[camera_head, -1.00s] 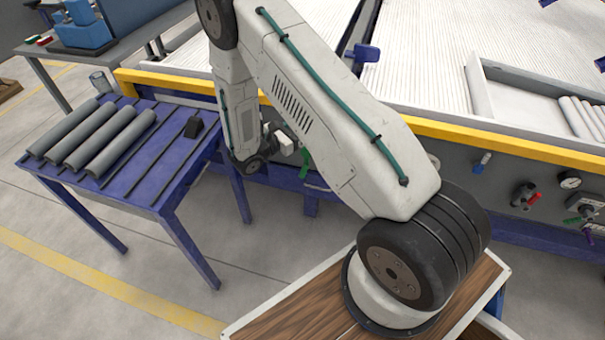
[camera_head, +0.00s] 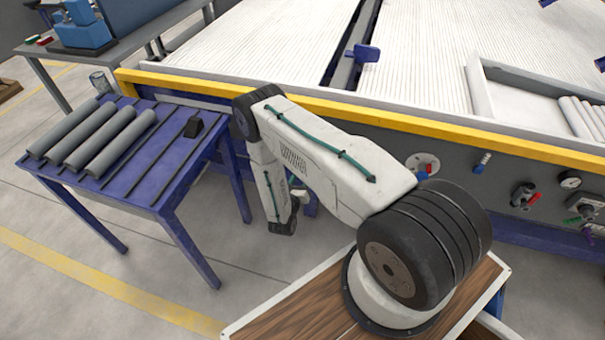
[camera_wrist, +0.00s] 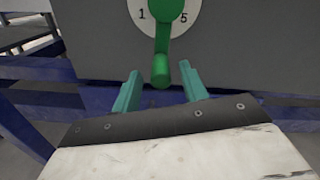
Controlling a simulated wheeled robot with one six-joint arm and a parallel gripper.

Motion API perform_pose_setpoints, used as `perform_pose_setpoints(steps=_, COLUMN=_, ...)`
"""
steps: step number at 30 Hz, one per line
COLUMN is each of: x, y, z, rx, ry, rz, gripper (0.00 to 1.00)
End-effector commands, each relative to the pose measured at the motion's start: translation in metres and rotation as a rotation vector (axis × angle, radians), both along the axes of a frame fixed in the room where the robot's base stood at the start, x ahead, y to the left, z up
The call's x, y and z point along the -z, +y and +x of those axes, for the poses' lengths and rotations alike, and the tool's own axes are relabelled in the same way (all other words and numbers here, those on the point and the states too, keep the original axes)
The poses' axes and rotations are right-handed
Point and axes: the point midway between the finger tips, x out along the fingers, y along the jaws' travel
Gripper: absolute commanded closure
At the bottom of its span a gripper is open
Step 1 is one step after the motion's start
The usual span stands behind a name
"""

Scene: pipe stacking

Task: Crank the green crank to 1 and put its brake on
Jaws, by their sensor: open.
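In the wrist view, the green crank (camera_wrist: 161,70) is at the top middle, in front of a round white dial (camera_wrist: 187,17) on a grey panel. The figure 1 shows left of the hub and 5 right of it; the dial's top is cut off. The crank's arm points down, and its round knob end lies between my gripper's two teal fingertips (camera_wrist: 160,80) in the picture. My gripper is open, with a gap on both sides of the knob. I cannot tell the depth between them. In the head view my arm hides the crank. I cannot make out its brake.
A blue table (camera_head: 150,185) with several grey pipes (camera_head: 90,130) stands at the left. The machine's yellow rail (camera_head: 470,142) runs above the panel. Blue, red and green controls (camera_head: 525,195) and a gauge (camera_head: 570,180) sit on the panel at the right.

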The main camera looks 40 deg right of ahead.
Motion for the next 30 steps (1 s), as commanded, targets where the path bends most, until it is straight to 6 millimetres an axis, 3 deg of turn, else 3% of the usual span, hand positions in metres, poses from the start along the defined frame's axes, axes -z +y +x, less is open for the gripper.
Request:
perform_pose_setpoints(steps=6, x=0.0, y=-0.019, z=0.014, rx=0.002, ry=0.0, rz=0.0, gripper=0.57)
perform_pose_setpoints(steps=15, x=0.0, y=-0.022, z=0.017, rx=0.001, ry=0.001, rz=-0.001, gripper=0.57)
perform_pose_setpoints(steps=16, x=0.0, y=-0.022, z=0.017, rx=0.001, ry=0.001, rz=-0.001, gripper=0.59)
perform_pose_setpoints(steps=20, x=0.0, y=-0.022, z=0.017, rx=0.001, ry=0.001, rz=-0.001, gripper=0.95)
perform_pose_setpoints(steps=21, x=0.0, y=-0.022, z=0.017, rx=0.001, ry=0.001, rz=-0.001, gripper=1.0)
perform_pose_setpoints(steps=30, x=0.0, y=-0.013, z=0.026, rx=-0.014, ry=0.016, rz=-0.014, gripper=1.0)
